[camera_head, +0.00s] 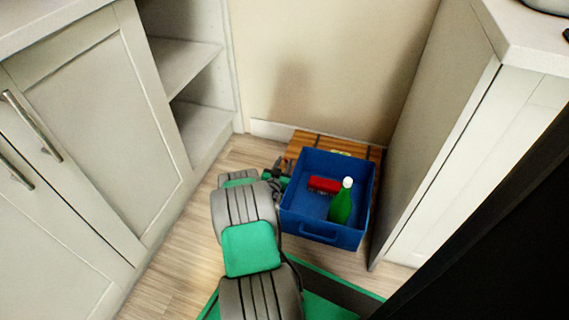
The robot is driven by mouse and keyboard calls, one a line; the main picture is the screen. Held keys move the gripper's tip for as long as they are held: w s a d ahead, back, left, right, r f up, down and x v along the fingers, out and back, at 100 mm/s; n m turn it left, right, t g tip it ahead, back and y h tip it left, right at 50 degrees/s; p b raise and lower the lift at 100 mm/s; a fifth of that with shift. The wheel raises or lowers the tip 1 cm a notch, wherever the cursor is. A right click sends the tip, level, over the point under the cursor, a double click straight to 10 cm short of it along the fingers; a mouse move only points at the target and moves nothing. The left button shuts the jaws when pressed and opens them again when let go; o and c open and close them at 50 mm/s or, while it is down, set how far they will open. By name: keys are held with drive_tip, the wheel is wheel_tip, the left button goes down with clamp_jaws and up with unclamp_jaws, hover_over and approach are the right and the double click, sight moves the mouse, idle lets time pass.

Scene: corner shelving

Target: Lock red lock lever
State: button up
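A small red piece (324,185) shows inside the blue bin (319,233), against its left part. It is too small to tell whether it is the lock lever or a loose object. No other red part is visible. My gripper (281,170) is a small dark shape at the far end of my grey and green arm, by the bin's left rim. My own arm partly hides it, and its fingers are too small to read. I cannot tell whether it touches the bin.
A green bottle (341,205) with a white cap stands in the bin. Behind the bin lies a wooden slatted surface (308,143). Cabinets stand left (105,110) and right (480,170), close to the bin. Open shelves (185,65) are at the back left. Bare floor (185,255) lies left.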

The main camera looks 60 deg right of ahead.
drive_tip(key=a+p, duration=0.1)
drive_tip(key=a, duration=0.1)
drive_tip(key=a+p, duration=0.1)
drive_tip(key=a, duration=0.2)
drive_tip(key=s+a+r+p, duration=0.1)
drive_tip(key=a, duration=0.1)
drive_tip(key=shift+s+a, duration=0.1)
drive_tip(key=shift+a, duration=0.25)
